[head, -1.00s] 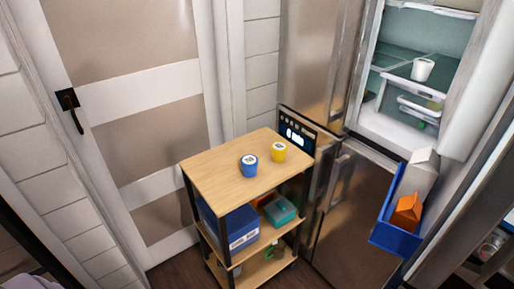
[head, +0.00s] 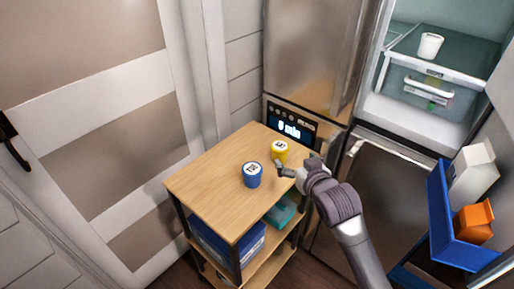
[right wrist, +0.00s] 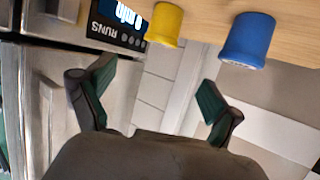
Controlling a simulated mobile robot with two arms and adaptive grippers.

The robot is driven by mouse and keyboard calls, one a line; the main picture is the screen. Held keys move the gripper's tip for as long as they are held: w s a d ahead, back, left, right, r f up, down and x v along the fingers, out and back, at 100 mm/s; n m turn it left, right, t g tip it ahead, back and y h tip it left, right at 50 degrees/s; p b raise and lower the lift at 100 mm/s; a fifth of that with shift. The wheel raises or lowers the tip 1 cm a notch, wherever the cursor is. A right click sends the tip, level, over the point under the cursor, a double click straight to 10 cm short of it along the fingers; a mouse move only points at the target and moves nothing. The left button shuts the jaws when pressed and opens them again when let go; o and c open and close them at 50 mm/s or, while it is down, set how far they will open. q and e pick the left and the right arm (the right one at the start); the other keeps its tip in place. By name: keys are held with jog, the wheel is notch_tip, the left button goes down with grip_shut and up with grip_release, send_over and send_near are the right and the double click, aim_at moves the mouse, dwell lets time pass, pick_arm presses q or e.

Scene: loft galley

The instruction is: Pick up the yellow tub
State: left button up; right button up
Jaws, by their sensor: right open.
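The yellow tub (head: 279,151) stands upright on the wooden top of a small shelf cart (head: 215,172), near its back right edge. A blue tub (head: 252,175) stands beside it, nearer the front left. My right gripper (head: 293,169) is open and empty, just to the right and front of the yellow tub. In the right wrist view the yellow tub (right wrist: 164,24) shows upside down, ahead of the open fingers (right wrist: 150,95) and not between them. The blue tub (right wrist: 248,40) shows to its right. My left gripper is not in view.
The fridge stands open at right, with a white cup (head: 430,46) on a glass shelf. Its door bin (head: 440,215) holds a white carton (head: 472,170) and an orange carton (head: 474,221). A display panel (head: 291,127) is behind the cart. The cart top's left part is bare.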

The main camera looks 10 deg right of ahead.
aim_at(281, 146)
jog(key=x, duration=0.7)
jog(key=shift+d+f, duration=0.1)
jog(key=shift+f, duration=0.05)
jog(key=shift+x, duration=3)
jog(key=shift+s, duration=0.1)
jog(key=c, duration=1.4)
